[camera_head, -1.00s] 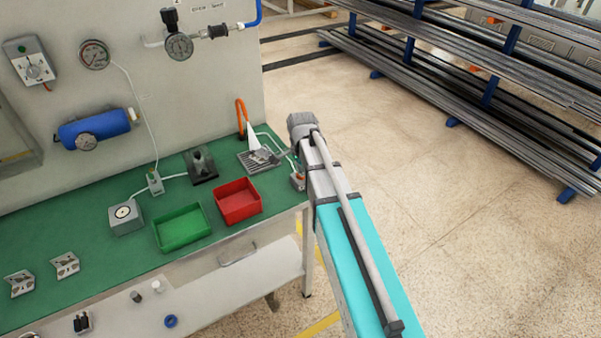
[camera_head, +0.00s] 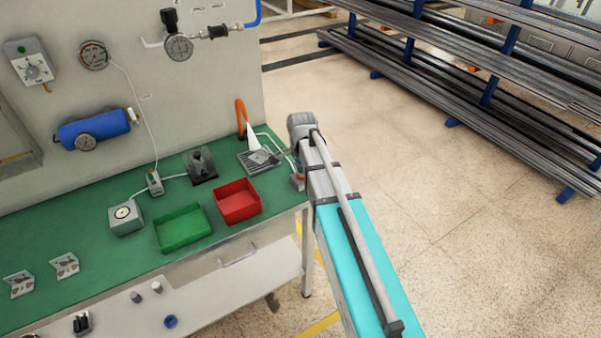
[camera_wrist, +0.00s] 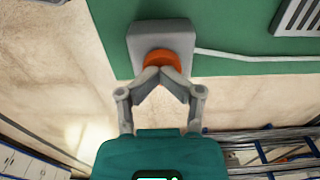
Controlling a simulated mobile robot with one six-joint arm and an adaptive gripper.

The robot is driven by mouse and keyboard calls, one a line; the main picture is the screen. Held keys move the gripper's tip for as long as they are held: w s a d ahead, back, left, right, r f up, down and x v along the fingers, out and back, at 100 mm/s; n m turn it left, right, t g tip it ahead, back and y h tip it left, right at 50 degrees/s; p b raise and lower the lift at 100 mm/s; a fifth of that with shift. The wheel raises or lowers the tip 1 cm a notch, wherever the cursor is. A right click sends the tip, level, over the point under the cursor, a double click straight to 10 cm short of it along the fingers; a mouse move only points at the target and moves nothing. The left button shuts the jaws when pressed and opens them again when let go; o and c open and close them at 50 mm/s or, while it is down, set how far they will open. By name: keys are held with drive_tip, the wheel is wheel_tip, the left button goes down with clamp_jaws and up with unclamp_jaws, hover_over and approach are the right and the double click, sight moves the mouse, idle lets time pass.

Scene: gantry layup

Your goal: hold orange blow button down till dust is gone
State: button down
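The orange blow button (camera_wrist: 160,58) sits on a grey box (camera_wrist: 178,36) at the bench's edge. In the wrist view, my gripper (camera_wrist: 160,72) is shut and empty, its fingertips together against the button's near side. The box also shows in the head view (camera_head: 297,182), beside my arm. An orange nozzle hose (camera_head: 240,112) stands over a slotted grey plate (camera_head: 247,167). A white cone-shaped jet (camera_head: 253,137) spreads from it onto the plate. A grey piece (camera_head: 262,157) lies on the plate. Any dust left there is too small to tell.
A red bin (camera_head: 237,203) and a green bin (camera_head: 182,229) stand on the green bench (camera_head: 90,222). A dark fixture (camera_head: 200,167) is behind them. A rack of metal bars (camera_head: 450,90) stands at the right. The floor between is clear.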

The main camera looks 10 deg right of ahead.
drive_tip(key=shift+w+r, duration=0.1)
drive_tip(key=shift+w, duration=0.05)
wheel_tip(320, 180, up, 14)
drive_tip(key=p, duration=1.4)
idle(0.5)
drive_tip(key=s+f+n+b, duration=0.2)
drive_tip(key=s+f+n, duration=0.1)
drive_tip(key=s+n, duration=1.1)
drive_tip(key=shift+s, duration=1.2)
